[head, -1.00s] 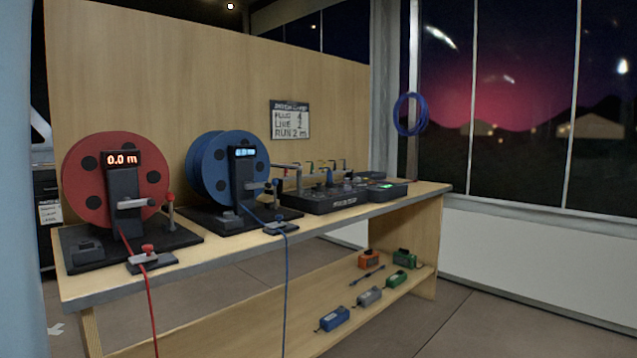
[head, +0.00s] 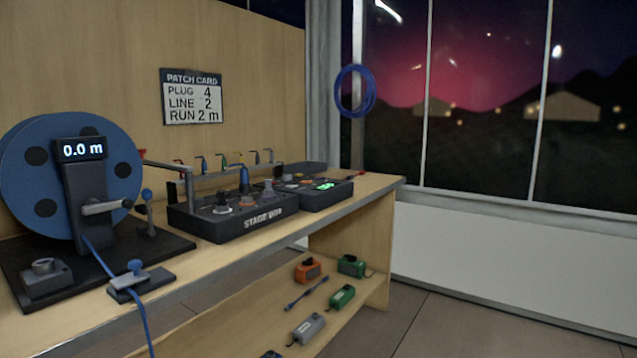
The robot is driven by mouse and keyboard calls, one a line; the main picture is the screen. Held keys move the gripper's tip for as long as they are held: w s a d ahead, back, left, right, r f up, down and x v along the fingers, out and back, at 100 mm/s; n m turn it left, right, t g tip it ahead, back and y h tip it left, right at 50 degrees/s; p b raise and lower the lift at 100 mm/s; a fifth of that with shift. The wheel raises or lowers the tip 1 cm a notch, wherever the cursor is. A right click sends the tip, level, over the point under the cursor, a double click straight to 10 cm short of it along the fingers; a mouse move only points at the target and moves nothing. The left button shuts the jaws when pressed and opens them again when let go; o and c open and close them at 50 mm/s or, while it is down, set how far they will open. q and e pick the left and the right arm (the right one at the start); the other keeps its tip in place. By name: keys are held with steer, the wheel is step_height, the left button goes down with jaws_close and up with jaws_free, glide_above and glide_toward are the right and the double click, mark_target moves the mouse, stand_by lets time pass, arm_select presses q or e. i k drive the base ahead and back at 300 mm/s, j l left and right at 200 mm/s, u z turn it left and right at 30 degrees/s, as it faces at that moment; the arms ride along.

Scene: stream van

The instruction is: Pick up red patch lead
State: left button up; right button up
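A row of small coloured leads hangs or stands behind the stage box (head: 225,226) on the bench. The one at the left end of the row looks red (head: 179,163) and may be the red patch lead; it is small, and its lower part is not clear. A small red item (head: 355,174) also shows at the right end of the bench, too small to make out. Neither of my grippers is in view.
A blue cable reel (head: 35,160) reading 0.0 m stands at the left on the bench (head: 190,268). A second console (head: 322,202) sits beside the stage box. Several small boxes, one orange (head: 306,270), lie on the low shelf. Floor at the right is clear.

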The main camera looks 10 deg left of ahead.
mark_target(349, 177)
steer(key=i+l, duration=0.15)
steer(key=i, duration=0.9)
steer(key=i+u, duration=0.15)
steer(key=u, duration=0.75)
steer(key=i+l+u, duration=0.35)
steer(key=l, duration=0.2)
steer(key=i+l+u, duration=0.2)
steer(key=l, duration=0.15)
steer(key=l+u, duration=0.2)
steer(key=i+l+u, duration=0.2)
steer(key=l, duration=0.25)
steer(key=k, duration=0.1)
